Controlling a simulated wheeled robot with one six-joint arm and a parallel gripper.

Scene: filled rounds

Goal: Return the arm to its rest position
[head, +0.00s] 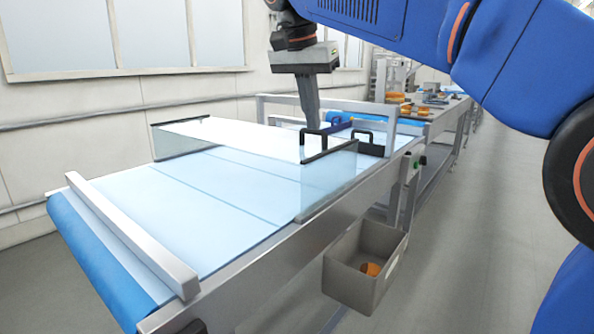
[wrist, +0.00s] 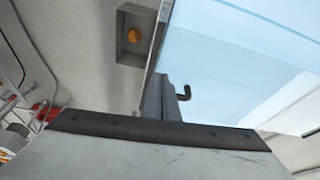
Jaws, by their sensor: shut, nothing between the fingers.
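My arm is blue and reaches across the top of the head view. My gripper (head: 312,124) hangs from it, pointing down, with its grey fingers shut and nothing between them. It is over the conveyor, close to a black handle of the clear guard; whether they touch I cannot tell. In the wrist view the shut fingers (wrist: 160,98) show above the broad grey gripper body, and a black handle (wrist: 183,93) shows beside them.
The light blue conveyor (head: 215,200) carries a clear guard (head: 328,178) with black handles. A metal frame (head: 345,106) stands behind it. A grey bin (head: 352,288) holding an orange item (head: 371,269) hangs at the near side. The floor at right is clear.

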